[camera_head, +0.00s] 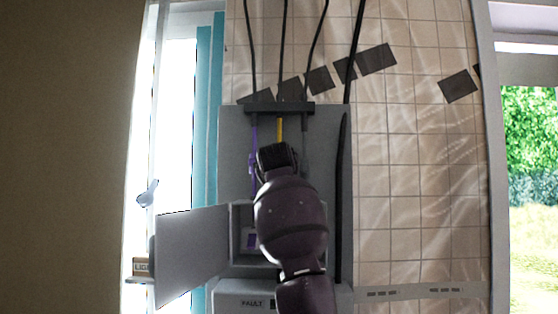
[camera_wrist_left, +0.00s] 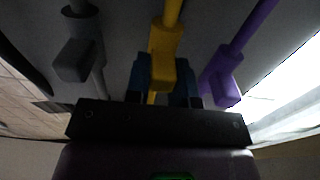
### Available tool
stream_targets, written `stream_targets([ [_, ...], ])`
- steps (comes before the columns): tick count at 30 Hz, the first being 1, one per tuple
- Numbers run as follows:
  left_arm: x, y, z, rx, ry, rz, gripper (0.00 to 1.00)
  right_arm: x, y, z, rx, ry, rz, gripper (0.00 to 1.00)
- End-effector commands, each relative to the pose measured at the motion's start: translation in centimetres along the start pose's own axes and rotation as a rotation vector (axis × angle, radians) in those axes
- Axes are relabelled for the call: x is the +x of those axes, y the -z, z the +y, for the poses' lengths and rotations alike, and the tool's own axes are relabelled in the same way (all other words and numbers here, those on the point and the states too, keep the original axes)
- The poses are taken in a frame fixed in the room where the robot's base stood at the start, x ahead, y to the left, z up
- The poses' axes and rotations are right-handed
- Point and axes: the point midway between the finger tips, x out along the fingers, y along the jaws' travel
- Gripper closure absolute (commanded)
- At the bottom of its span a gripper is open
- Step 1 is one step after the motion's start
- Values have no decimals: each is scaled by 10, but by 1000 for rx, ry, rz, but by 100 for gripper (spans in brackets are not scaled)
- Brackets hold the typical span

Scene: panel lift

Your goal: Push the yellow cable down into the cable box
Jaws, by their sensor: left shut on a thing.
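The yellow cable (camera_head: 280,128) hangs below a dark bar on the grey panel in the head view. Its thicker yellow end (camera_wrist_left: 164,42) is in the middle of the left wrist view, between two blue fingers. My left gripper (camera_wrist_left: 164,80) is shut on this yellow end. In the head view my left gripper (camera_head: 277,157) is in front of the panel, above the open cable box (camera_head: 235,218). My arm hides the lower yellow cable and much of the box's inside. My right gripper is not in view.
A purple cable (camera_head: 254,145) hangs left of the yellow one, and a grey cable (camera_head: 305,145) hangs right. The box door (camera_head: 190,258) stands open to the left. A black cable (camera_head: 343,200) runs down the panel's right side.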

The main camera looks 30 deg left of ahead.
Motion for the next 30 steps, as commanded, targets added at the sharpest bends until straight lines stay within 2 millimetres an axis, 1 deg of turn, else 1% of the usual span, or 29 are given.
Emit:
stream_targets([
  [1,0,-6,0,1,0,-5,100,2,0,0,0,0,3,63],
  [8,1,-7,1,1,-1,-12,100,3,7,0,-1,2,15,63],
  [9,1,-8,1,1,-1,-13,75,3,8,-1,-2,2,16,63],
  [14,1,-6,1,1,-1,-10,51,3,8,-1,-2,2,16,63],
  [24,-2,-5,0,1,-1,-5,51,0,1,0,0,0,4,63],
  [26,-6,-5,1,0,-1,-5,51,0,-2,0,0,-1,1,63],
  [30,-22,-6,0,0,0,-3,51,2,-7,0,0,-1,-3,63],
])
